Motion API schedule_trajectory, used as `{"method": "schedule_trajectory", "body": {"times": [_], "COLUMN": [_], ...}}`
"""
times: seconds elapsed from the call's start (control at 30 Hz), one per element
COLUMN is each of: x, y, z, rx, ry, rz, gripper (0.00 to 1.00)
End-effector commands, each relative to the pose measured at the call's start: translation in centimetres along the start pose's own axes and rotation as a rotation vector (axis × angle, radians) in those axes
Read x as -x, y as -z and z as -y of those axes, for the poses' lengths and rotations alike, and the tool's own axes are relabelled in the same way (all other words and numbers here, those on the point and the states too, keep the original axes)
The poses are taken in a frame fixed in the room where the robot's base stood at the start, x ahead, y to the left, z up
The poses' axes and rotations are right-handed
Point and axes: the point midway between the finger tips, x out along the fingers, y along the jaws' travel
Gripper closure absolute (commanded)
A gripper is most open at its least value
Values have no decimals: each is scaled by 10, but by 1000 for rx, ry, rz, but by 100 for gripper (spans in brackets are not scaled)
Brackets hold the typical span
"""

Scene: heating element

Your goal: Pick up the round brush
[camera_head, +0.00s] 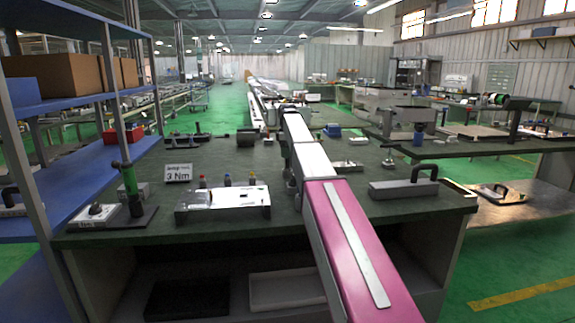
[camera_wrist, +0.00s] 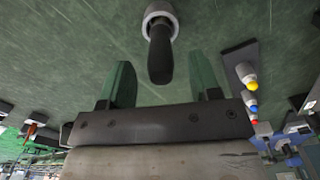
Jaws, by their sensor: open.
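The round brush shows in the wrist view as a dark upright-looking handle (camera_wrist: 160,55) with a pale round base (camera_wrist: 159,13) on the dark green tabletop. My gripper (camera_wrist: 163,76) is open. Its two green fingers stand apart on either side of the lower end of the handle as pictured, with a gap on both sides. I cannot tell how far the fingertips are from the handle in depth. In the head view my arm reaches over the workbench (camera_head: 130,232) and hides the gripper, and I cannot make out the brush there.
A metal box (camera_head: 222,203) with red, blue and yellow caps stands left of my arm. A grey block with a black handle (camera_head: 404,188) is at the right. Blue shelves (camera_head: 85,170) stand left of the bench.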

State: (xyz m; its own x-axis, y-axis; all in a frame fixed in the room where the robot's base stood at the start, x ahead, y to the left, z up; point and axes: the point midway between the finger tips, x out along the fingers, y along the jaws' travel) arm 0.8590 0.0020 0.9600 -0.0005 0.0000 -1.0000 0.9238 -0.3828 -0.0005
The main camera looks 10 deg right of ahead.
Motion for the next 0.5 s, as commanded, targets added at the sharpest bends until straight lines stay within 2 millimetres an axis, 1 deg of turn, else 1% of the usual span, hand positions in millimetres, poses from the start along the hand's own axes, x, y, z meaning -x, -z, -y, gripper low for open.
{"method": "schedule_trajectory", "body": {"times": [0.03, 0.1, 0.2, 0.43, 0.47, 0.5], "x": [-8, -19, -30, -32, -32, -32], "y": [-2, -2, -1, -1, -1, -1], "z": [2, 2, 1, 1, 1, 1], "rx": [0, 0, 0, 0, 0, 0], "ry": [1, 1, 1, -1, -1, -1], "rz": [0, 0, 0, 0, 0, 0], "gripper": [43, 43, 43, 43, 46, 59]}}
